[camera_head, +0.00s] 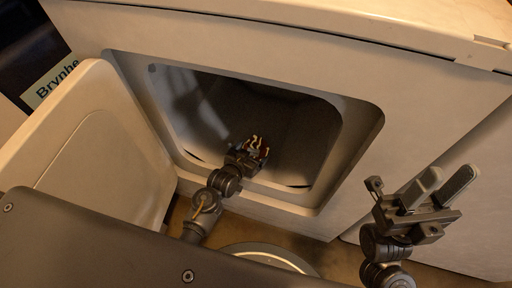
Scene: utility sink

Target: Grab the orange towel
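My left gripper (258,146) reaches into the dark rectangular opening (367,120) of a pale cabinet-like unit. Its fingers look pale, with a small reddish patch beside them. I cannot tell whether that patch is part of the orange towel, or whether the fingers are apart or closed on something. No orange towel is clearly visible; the opening's interior is in deep shadow. My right gripper (446,184) is outside the opening, at the lower right in front of the unit. Its two dark fingers stand apart with nothing between them.
A pale door-like panel (108,165) stands swung out on the left of the opening. The unit's top edge (300,18) runs across the upper part of the view. A round, light-rimmed object (262,250) sits low in the middle. A lettered sign (52,82) shows at upper left.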

